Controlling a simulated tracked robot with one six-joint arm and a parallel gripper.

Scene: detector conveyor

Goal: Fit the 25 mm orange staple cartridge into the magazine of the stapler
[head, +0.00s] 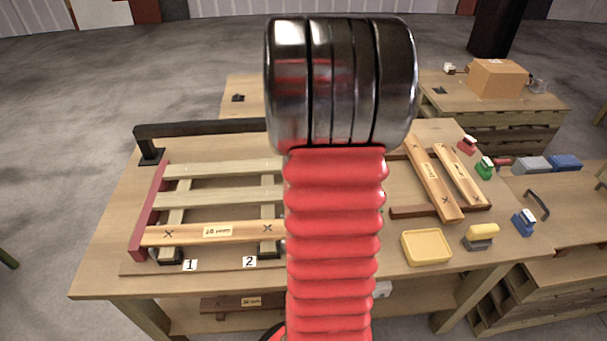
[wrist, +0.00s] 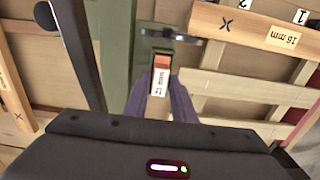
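In the wrist view, my gripper (wrist: 161,88) has its two purple-grey fingers on either side of a small cartridge (wrist: 162,62), and it looks shut on it. The cartridge has an orange end and a white label that seems to read 25 mm, though the print is small. Its orange end lies at a green body (wrist: 117,55), which looks like part of the stapler, with a dark bar and a grey metal piece beside it. I cannot tell whether the cartridge is inside the magazine or only over it. My arm hides this spot in the head view.
A slatted wooden frame (head: 218,198) with a labelled plank (head: 195,234) lies on the bench's left. To the right are loose planks (head: 433,180), a yellow tray (head: 427,247) and several small coloured blocks. A dark rail (head: 215,128) runs along the back left.

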